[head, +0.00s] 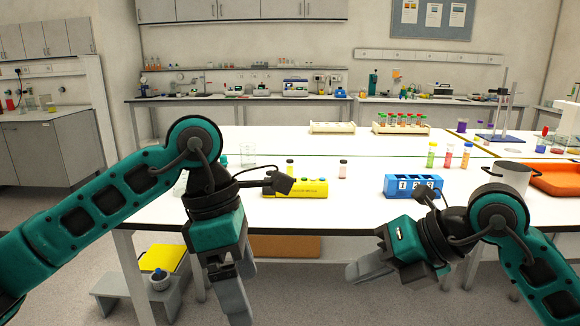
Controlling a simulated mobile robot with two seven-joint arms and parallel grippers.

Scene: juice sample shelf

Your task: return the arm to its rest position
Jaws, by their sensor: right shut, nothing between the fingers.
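My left gripper (240,282) hangs in front of the table's near edge, left of centre, with its fingers pointing down. Its fingers overlap in this view, so I cannot tell whether it is open or shut. My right gripper (368,268) is also in front of the near edge, right of centre, with its fingers pointing left and down. It is shut with nothing between its fingers. Both arms are bent at the elbow, and both grippers are clear of the tabletop objects.
On the white table (330,212) stand a yellow block (296,190), a blue numbered rack (400,185), a grey metal container (511,178) and an orange tray (556,180). Small coloured vials (448,156) stand farther back. A low step (140,290) is on the floor at left.

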